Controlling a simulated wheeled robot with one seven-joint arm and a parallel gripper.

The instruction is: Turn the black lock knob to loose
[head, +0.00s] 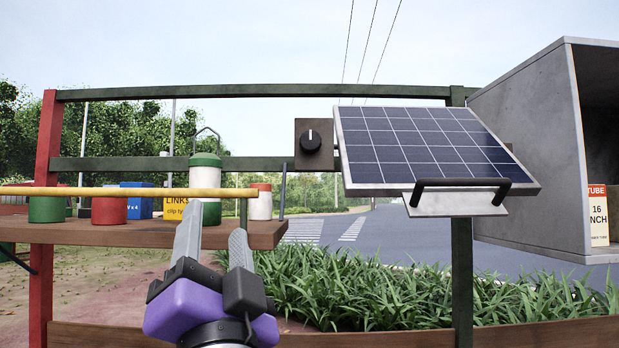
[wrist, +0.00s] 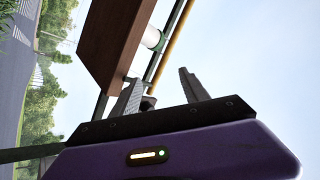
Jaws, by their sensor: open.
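The black lock knob (head: 310,141) is round, with a white mark at its top, and sits on a dark brown plate (head: 301,165) on the fence, left of the solar panel. My gripper (head: 215,222) is at the lower left of the knob in the head view, well apart from it, with its fingers apart and nothing between them. The wrist view also shows both fingers of my gripper (wrist: 161,78) spread. I cannot make out the knob in the wrist view.
A wooden shelf (head: 130,235) bears several jars and boxes, with a yellow bar (head: 120,191) across its front. A tilted solar panel (head: 430,148) with a black handle (head: 462,182) stands right of the knob. A grey open box (head: 530,130) is at the far right.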

